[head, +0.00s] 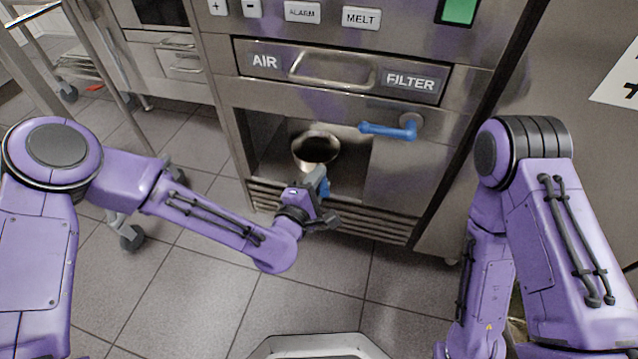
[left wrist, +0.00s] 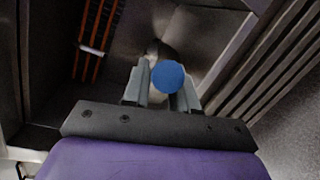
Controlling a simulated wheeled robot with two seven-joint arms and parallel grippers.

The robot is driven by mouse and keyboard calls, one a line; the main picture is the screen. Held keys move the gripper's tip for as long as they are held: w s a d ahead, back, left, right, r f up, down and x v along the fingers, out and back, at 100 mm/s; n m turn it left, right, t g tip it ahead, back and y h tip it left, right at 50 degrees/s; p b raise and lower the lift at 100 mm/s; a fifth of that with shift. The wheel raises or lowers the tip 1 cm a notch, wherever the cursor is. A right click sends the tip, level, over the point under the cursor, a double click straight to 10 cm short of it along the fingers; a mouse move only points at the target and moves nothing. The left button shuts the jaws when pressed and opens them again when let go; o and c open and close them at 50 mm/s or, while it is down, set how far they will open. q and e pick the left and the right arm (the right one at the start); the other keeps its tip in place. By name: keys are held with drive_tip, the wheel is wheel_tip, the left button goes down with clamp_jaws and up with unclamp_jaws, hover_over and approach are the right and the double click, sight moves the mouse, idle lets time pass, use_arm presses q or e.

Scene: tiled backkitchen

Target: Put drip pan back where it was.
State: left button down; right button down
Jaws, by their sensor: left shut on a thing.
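The drip pan (head: 316,150) is a round, shiny metal pan at the opening of the bay below the filter drawer. Its inside looks dark. My left gripper (head: 318,188) is in front of the bay, shut on the pan's blue handle. In the left wrist view, the handle's round blue end (left wrist: 168,76) sits between the two grey fingers (left wrist: 162,88), with metal behind it. I cannot tell whether the pan touches the bay floor. My right arm shows at the right of the head view, but its gripper is out of view.
A blue lever (head: 388,130) sticks out just right of the bay, under the AIR FILTER drawer (head: 340,72). Slatted vents (head: 370,224) run below. In the left wrist view, orange bars (left wrist: 98,40) show inside. A wheeled rack (head: 130,236) stands left; the tiled floor in front is clear.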

use_arm(q)
drive_tip(key=shift+f, duration=0.1)
drive_tip(key=c, duration=0.9)
unclamp_jaws()
drive_tip(key=shift+r, duration=0.25)
drive_tip(key=p+v, duration=0.2)
drive_tip(key=v, duration=1)
drive_tip(key=shift+f+p, duration=0.1)
drive_tip(key=shift+p, duration=0.25)
use_arm(e)
drive_tip(key=w+r+m+t, duration=0.1)
drive_tip(key=w+r+m+t+h, duration=0.1)
drive_tip(key=w, duration=0.1)
drive_tip(key=shift+t, duration=0.3)
drive_tip(key=shift+r, duration=0.1)
